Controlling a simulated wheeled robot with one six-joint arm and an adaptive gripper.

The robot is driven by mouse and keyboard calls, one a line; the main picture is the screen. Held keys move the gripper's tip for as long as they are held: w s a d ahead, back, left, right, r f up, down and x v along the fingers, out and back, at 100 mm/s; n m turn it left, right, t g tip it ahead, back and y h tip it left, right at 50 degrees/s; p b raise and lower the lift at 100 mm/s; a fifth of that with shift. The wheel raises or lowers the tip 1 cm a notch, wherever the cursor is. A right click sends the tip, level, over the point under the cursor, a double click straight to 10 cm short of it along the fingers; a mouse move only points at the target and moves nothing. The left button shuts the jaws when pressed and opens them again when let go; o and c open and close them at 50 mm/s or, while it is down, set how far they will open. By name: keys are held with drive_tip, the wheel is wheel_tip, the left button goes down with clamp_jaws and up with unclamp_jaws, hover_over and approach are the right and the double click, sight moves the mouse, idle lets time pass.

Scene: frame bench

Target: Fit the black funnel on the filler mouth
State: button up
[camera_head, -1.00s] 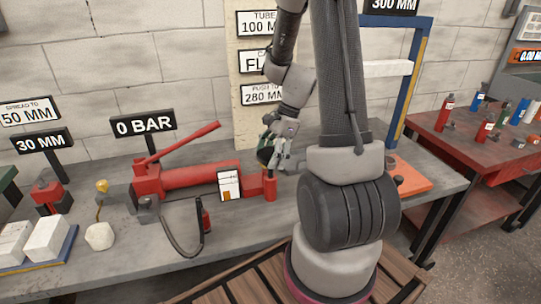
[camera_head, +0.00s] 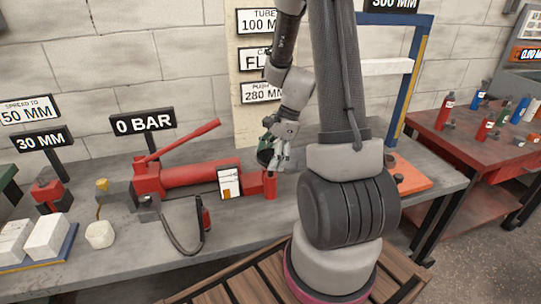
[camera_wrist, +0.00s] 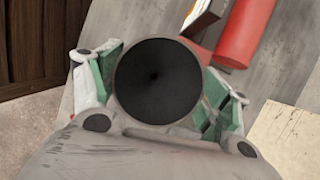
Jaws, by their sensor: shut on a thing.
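A short red upright cylinder (camera_head: 270,187) stands just below my gripper. The filler mouth cannot be made out; whether the funnel touches anything cannot be told.
The pump's raised red handle (camera_head: 185,143) slants up left of my gripper. A black hose (camera_head: 178,235) loops in front of the pump. A blue frame (camera_head: 412,85) stands at the right. The grey bench (camera_head: 110,268) has free room at its front.

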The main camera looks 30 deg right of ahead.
drive_tip(key=shift+f, duration=0.55)
drive_tip(key=shift+r, duration=0.2)
drive_tip(key=shift+r, duration=0.75)
drive_tip(key=shift+f, duration=0.9)
idle(0.7)
drive_tip(key=o, duration=1.1)
drive_tip(key=shift+c, duration=0.2)
